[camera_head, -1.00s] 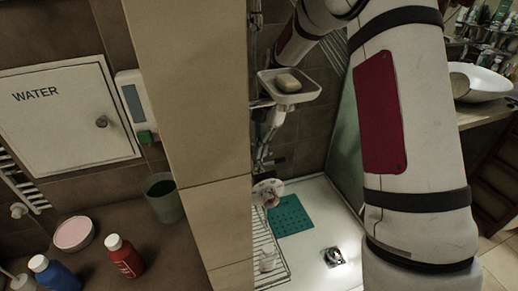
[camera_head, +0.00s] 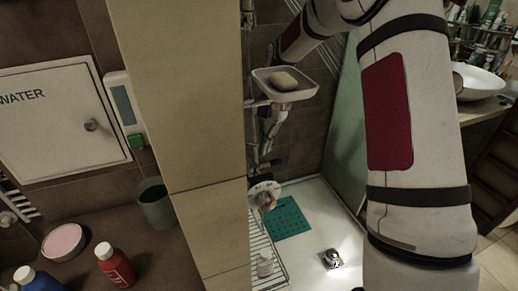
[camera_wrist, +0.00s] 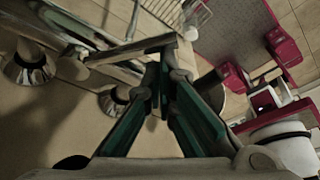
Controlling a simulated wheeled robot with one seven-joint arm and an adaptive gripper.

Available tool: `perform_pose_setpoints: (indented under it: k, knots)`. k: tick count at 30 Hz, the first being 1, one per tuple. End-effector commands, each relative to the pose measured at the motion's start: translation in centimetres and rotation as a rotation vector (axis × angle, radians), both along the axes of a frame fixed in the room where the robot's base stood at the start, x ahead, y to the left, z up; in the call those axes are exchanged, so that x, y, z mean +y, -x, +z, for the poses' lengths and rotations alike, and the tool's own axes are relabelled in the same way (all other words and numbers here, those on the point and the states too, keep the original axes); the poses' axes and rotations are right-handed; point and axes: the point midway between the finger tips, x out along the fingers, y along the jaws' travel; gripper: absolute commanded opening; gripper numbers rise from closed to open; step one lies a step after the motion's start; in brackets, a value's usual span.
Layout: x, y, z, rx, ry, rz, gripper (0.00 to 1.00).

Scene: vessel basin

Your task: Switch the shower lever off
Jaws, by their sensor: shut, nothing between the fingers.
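In the wrist view my gripper (camera_wrist: 167,76) has its green-sided fingers closed together at the tips, with nothing between them. A flat pale bar (camera_wrist: 130,48), which looks like the shower lever, lies just beyond and left of the fingertips. I cannot tell whether they touch it. Two round chrome wall fittings, one at the far left (camera_wrist: 30,66) and one nearer (camera_wrist: 115,100), sit on the tan wall beside it. In the head view the lever cannot be made out clearly, and the soap dish and my arm block much of the shower wall.
A soap dish (camera_head: 286,88) holding soap juts from the shower wall. A tiled pillar (camera_head: 183,130) stands left of the shower. A wire rack (camera_head: 262,252), a teal mat (camera_head: 288,218) and a drain (camera_head: 332,259) are below. A glass panel (camera_head: 348,150) stands behind my arm.

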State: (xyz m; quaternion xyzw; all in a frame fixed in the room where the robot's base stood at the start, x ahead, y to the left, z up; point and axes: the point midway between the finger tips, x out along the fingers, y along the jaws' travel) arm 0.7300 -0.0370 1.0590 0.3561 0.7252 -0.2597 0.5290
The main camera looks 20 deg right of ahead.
Motion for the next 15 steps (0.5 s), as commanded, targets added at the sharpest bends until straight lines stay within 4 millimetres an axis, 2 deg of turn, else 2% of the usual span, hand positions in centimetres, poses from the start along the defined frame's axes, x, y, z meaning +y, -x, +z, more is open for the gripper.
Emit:
perform_pose_setpoints:
  k: [6, 15]
  knots:
    - [-1.3, -1.3, -0.1, -0.001, 0.000, -0.001, 0.00]
    - [-2.3, -2.9, -0.1, 0.000, 0.000, -0.001, 0.00]
